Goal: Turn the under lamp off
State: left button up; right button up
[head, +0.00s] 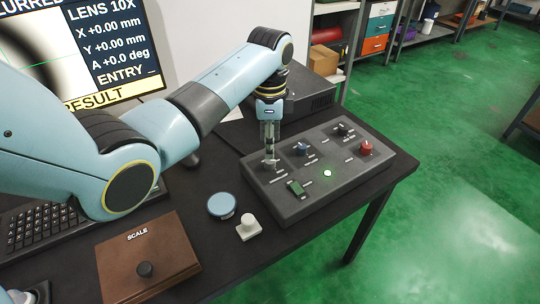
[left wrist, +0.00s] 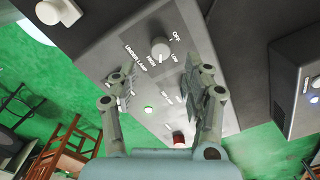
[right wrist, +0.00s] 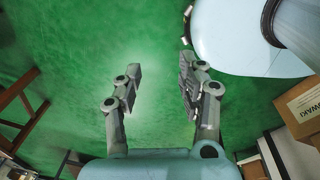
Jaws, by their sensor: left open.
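The grey control box (head: 335,185) stands on the dark bench. Its under lamp knob (left wrist: 160,48) is a grey dial with OFF, LOW and HIGH marked around it in the left wrist view. My left gripper (head: 269,157) points down at the box's left corner, over that knob, which is mostly hidden in the head view. In the left wrist view the left gripper (left wrist: 157,77) has its fingers apart, with the knob seen beyond the gap. I cannot tell which mark the knob points to. My right gripper (right wrist: 160,69) is open and empty over the green floor, outside the head view.
A blue disc (head: 222,205), a white block (head: 248,229) and a brown SCALE box (head: 150,250) lie nearby.

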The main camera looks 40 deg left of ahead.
aim_at(270, 163)
pick_arm(q)
notch_tip(270, 163, down, 5)
jog(key=shift+r+b, duration=0.1)
jog(key=shift+b, duration=0.25)
jog(key=shift+f, duration=0.55)
jog(key=c, duration=0.4)
grip_shut()
pick_arm(e)
jog(key=shift+w+a+f, duration=0.3)
jog(key=shift+w+f, duration=0.1)
jog(key=shift+w, duration=0.25)
